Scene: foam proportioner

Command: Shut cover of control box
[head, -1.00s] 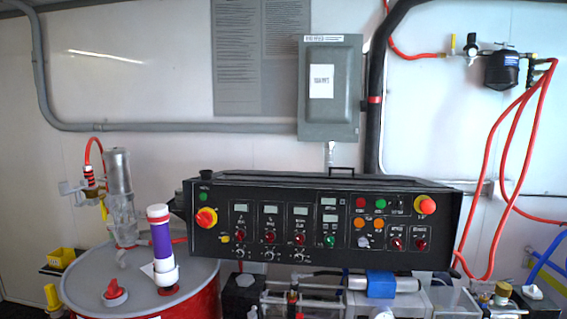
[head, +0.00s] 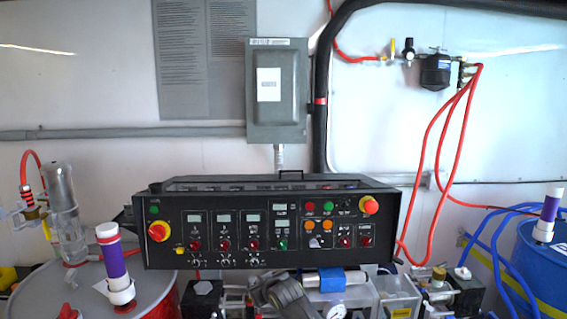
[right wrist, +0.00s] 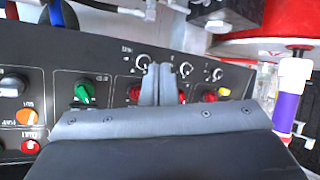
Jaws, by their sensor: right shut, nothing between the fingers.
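The black control box (head: 265,228) stands in the middle of the head view, its front panel full of knobs, small displays and buttons. A narrow strip of its top (head: 250,186) shows, with a dark handle (head: 290,175) at the back. I cannot tell clearly how the cover lies. The panel also fills the upper right wrist view (right wrist: 100,65), upside down. My right gripper (head: 262,288) is low in front of the panel; in the right wrist view its grey fingers (right wrist: 158,83) are together and empty, covering part of the knob row. My left gripper is not in view.
A grey electrical box (head: 277,92) hangs on the wall behind. A grey-topped drum (head: 140,285) with a purple-and-white tube (head: 113,265) stands left. A blue drum (head: 548,270) and red hoses (head: 437,150) are right. Pumps and clear containers (head: 395,295) crowd below the panel.

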